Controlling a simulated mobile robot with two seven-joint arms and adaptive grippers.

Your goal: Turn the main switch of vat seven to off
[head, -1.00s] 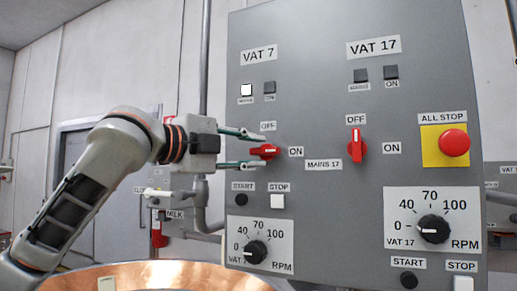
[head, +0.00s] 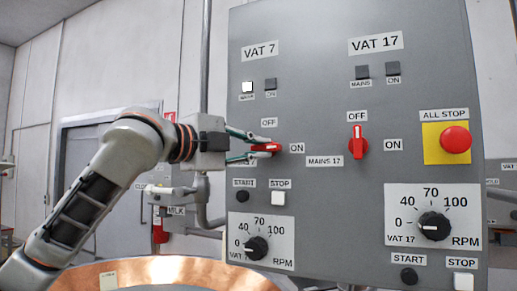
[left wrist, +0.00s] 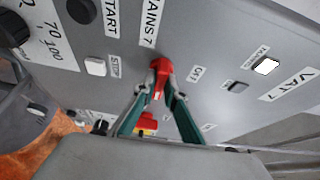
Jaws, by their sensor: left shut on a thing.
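The red main switch of vat 7 (head: 268,148) is on the grey panel under the VAT 7 label (head: 261,51). Its handle lies about level, with its white mark toward the ON label (head: 297,148); the OFF label (head: 268,123) is above it. My left gripper (head: 265,147) comes from the left and is shut on this handle, one finger above and one below. In the left wrist view the fingertips (left wrist: 161,75) press on both sides of the red switch (left wrist: 158,88). The MAINS 7 label (left wrist: 153,22) shows there. My right gripper is not in view.
The VAT 17 switch (head: 357,142), upright toward OFF, and the all-stop button (head: 455,140) are to the right. The START button (head: 242,197), STOP button (head: 278,198) and speed knob (head: 256,248) of vat 7 are below. The vat 7 mains lamp (head: 247,87) is white. A copper vat (head: 165,268) is below my arm.

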